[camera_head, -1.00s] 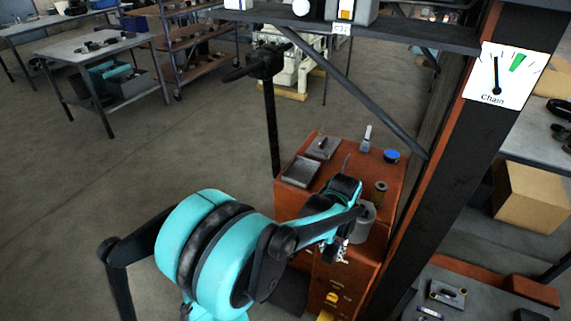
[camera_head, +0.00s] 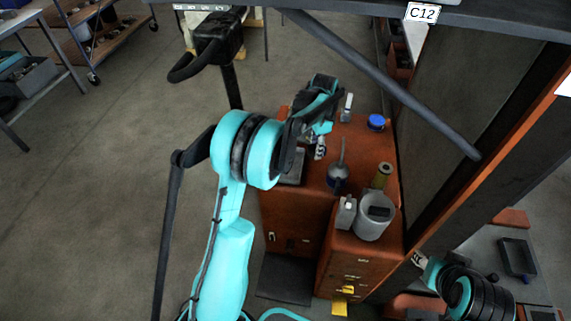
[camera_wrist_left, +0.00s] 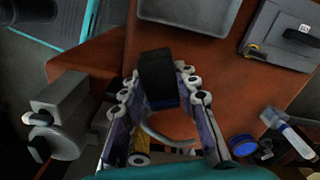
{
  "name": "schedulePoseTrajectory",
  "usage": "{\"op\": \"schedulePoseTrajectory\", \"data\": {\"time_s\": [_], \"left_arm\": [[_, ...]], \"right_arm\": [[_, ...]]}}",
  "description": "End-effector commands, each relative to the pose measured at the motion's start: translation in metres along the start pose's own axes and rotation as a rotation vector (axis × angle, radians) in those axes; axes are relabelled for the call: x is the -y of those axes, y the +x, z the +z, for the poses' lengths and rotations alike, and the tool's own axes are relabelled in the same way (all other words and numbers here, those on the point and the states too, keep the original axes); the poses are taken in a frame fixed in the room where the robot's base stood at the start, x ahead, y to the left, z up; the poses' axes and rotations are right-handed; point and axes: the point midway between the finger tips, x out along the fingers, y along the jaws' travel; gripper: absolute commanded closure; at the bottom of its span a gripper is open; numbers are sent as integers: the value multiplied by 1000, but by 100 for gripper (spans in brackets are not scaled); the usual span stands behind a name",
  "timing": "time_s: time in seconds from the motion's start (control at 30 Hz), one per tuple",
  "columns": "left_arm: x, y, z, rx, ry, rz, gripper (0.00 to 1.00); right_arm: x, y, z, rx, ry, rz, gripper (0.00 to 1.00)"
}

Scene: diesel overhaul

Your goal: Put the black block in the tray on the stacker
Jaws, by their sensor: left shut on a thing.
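My left gripper (camera_wrist_left: 160,98) is shut on the black block (camera_wrist_left: 158,75), which sticks out past the fingertips in the left wrist view. In the head view my left gripper (camera_head: 320,148) is above the back part of the orange cabinet (camera_head: 300,215); the block is hard to make out there. A grey tray with a pale rim (camera_wrist_left: 190,20) lies on the orange top, ahead of the block and apart from it. In the head view the tray (camera_head: 294,166) is partly hidden by my arm. My right gripper (camera_head: 418,260) is at the lower right; its fingers are too small to judge.
A grey plate with a black part (camera_wrist_left: 290,35) lies beside the tray. An oil can (camera_head: 338,178), yellowish can (camera_head: 382,175), blue-lidded jar (camera_head: 376,122), white box (camera_head: 345,213) and grey cup (camera_head: 374,217) stand on the cabinet. A dark diagonal brace (camera_head: 380,85) crosses above.

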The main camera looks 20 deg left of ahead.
Motion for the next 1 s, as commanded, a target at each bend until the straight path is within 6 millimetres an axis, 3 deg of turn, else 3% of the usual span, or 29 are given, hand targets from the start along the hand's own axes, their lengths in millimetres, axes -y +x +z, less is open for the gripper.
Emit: {"op": "schedulePoseTrajectory", "data": {"time_s": [0.1, 0.33, 0.8, 1.0], "left_arm": [[34, 9, -17, 0, 221, 1, 100], [59, 20, -23, 0, 421, 1, 100], [75, 81, 73, 0, 429, 1, 100], [77, 89, 87, 0, 431, 1, 100]], "right_arm": [[0, 0, 0, 0, 0, 0, 60], [0, 2, 2, 0, 0, 0, 60], [0, 29, 21, 0, 0, 0, 60], [0, 31, 22, 0, 0, 0, 60]]}}
